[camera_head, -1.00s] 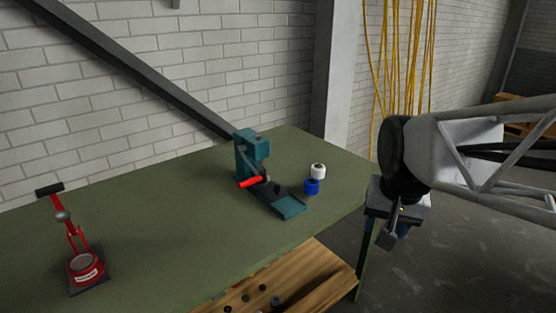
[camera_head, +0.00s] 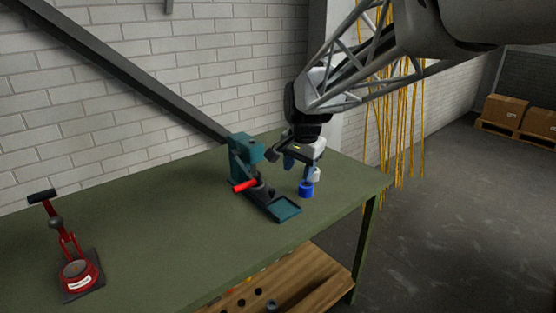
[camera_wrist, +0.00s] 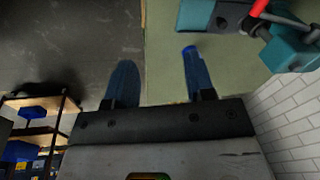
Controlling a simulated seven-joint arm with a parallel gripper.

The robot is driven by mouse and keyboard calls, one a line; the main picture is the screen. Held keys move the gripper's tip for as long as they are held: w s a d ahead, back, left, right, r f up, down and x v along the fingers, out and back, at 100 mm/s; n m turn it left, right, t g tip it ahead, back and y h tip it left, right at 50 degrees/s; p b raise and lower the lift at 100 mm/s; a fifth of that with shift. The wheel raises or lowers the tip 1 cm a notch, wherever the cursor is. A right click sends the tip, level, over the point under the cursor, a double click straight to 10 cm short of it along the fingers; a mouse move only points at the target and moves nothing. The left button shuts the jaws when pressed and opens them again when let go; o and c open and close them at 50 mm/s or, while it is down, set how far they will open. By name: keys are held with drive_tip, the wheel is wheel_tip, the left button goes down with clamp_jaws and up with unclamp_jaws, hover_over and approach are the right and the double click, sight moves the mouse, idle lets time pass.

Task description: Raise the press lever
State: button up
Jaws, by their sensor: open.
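The teal press (camera_head: 247,152) stands on the green table. Its lever ends in a red grip (camera_head: 244,186), which sits low at the press's front left. In the wrist view the red grip (camera_wrist: 259,8) shows at the top right beside the teal press body (camera_wrist: 290,52). My gripper (camera_head: 298,172) is open and empty, pointing down just right of the press, above the table near the blue and white cylinders. In the wrist view its two blue fingers (camera_wrist: 159,72) are spread wide, with the lever outside them to the right.
A blue cylinder (camera_head: 306,190) and a partly hidden white cylinder (camera_head: 317,175) stand beside the press. A red device with a black handle (camera_head: 78,272) stands at the table's left. The green table (camera_head: 165,225) is clear between them. A brick wall (camera_head: 90,110) rises behind.

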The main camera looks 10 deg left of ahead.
sight(241, 185)
drive_tip(key=w+a+f+m, duration=0.1)
drive_tip(key=w+a+f, duration=0.2)
drive_tip(key=w+a, duration=0.3)
drive_tip(key=w+a+f+m, duration=0.2)
drive_tip(key=w+a+f, duration=0.2)
drive_tip(key=a, duration=0.7)
drive_tip(key=shift+w+a+g, duration=0.3)
drive_tip(key=shift+w+a, duration=0.1)
drive_tip(key=shift+w, duration=0.7)
drive_tip(key=shift+f, duration=0.15)
drive_tip(key=shift+w+a+f, duration=0.15)
drive_tip(key=shift+f, duration=1.1)
drive_tip(key=shift+w+a+f, duration=0.1)
drive_tip(key=shift+f, duration=1.15)
drive_tip(key=shift+w+a+f, duration=0.15)
drive_tip(key=shift+f, duration=1.1)
clamp_jaws()
